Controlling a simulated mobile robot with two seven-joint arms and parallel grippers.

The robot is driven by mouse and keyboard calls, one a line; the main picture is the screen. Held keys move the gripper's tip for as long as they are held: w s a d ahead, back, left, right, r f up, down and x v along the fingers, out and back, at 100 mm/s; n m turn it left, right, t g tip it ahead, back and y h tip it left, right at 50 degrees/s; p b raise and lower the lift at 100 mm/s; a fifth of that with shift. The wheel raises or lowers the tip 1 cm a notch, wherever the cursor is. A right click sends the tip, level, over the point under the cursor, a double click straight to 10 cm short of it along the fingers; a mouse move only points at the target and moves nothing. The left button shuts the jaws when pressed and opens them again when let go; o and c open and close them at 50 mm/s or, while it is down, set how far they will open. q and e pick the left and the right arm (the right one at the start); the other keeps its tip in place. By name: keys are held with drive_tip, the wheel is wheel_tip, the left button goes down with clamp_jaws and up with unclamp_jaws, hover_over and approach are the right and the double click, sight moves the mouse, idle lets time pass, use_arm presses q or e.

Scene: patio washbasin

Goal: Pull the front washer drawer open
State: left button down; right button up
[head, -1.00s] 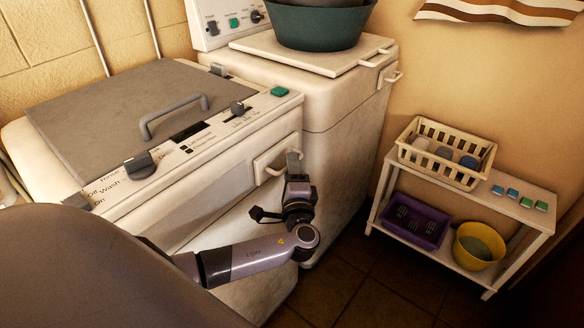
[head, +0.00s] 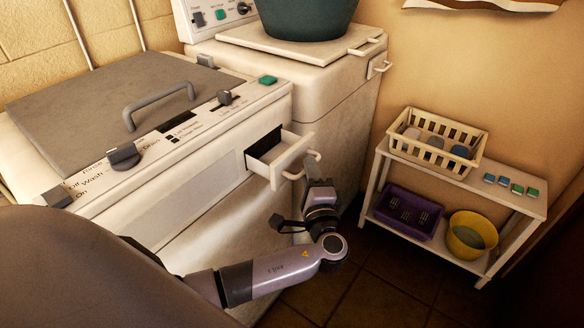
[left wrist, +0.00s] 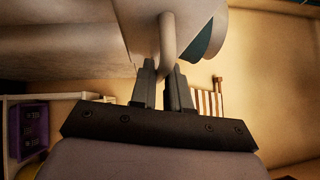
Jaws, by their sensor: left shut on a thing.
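The front washer drawer (head: 279,158) is pulled partway out of the white washer's front (head: 190,205), with its dark opening and inner tray visible in the head view. My left gripper (head: 314,160) is at the drawer's pale looped handle (head: 299,158) and is shut on it. In the left wrist view the two dark fingers (left wrist: 165,84) stand on either side of the handle bar (left wrist: 167,42). The exact contact is small and partly hidden by the fingers. My right gripper is not in view.
A second white machine with a green basin (head: 305,18) stands behind. A low white shelf (head: 460,190) at the right holds a cream basket (head: 437,141), a purple crate (head: 407,216) and a yellow bucket (head: 470,236). Tiled floor (head: 370,285) is clear between.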

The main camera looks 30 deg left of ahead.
use_arm(q)
drive_tip(key=shift+d, duration=0.55)
drive_tip(key=c, duration=1.2)
unclamp_jaws()
drive_tip(key=shift+o, duration=0.2)
drive_tip(key=b+v, duration=0.1)
drive_tip(key=v, duration=0.6)
drive_tip(key=shift+s+f, duration=0.1)
